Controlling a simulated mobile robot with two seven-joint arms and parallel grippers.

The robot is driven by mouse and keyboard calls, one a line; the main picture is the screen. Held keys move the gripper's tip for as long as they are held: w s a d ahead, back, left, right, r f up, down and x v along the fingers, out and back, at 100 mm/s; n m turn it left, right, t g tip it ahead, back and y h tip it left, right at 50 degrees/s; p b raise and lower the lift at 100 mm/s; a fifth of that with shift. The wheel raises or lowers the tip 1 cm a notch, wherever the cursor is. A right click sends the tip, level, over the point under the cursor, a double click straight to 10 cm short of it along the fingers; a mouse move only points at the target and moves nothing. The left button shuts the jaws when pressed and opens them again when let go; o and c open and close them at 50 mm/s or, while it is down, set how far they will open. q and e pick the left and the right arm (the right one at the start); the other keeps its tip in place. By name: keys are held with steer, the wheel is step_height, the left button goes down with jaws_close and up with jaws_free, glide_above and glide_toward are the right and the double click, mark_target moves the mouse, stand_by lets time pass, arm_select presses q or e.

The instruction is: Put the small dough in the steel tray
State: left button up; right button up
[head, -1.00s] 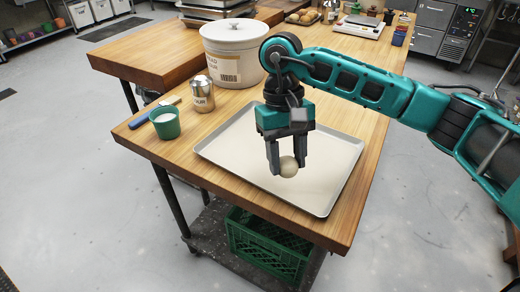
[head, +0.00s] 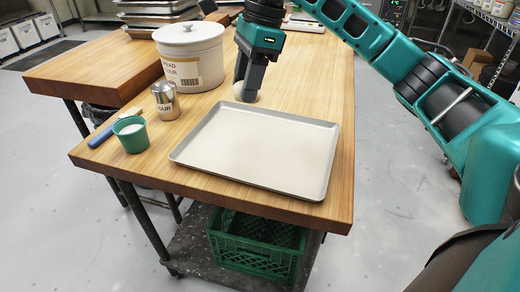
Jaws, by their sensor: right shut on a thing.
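The steel tray (head: 262,152) lies flat near the front of the wooden table, pale inside and empty. My right gripper (head: 249,92) is just beyond the tray's far edge, pointing down. It is shut on the small dough (head: 246,97), a pale round ball partly hidden by the fingers. I cannot tell how high the dough is above the table. My left gripper is not in view.
Left of the tray stand a green cup (head: 130,138) of white contents, a metal flour shaker (head: 166,102) and a blue-handled tool (head: 102,136). A large white flour tub (head: 190,58) stands behind. A green crate (head: 256,245) sits on the lower shelf.

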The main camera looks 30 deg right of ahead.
steer(key=d+r+m+t+h+b, duration=0.1)
steer(key=d+r+m+t, duration=0.2)
steer(key=m, duration=0.6)
steer(key=m+h+b, duration=0.1)
steer(key=m+b, duration=0.1)
steer(key=b, duration=0.2)
glide_above(258, 145)
steer(key=shift+g, duration=0.4)
steer(key=f, duration=1.2)
steer(key=shift+s+d+f, duration=0.3)
steer(key=shift+s+f, duration=0.1)
steer(key=shift+f, duration=2.35)
arm_select(q)
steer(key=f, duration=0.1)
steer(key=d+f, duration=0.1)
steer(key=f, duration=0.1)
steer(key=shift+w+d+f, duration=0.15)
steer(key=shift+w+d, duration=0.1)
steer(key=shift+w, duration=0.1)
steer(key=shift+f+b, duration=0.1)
steer(key=shift+b, duration=0.2)
arm_select(e)
steer(key=o, duration=0.8)
steer(key=shift+f, duration=0.1)
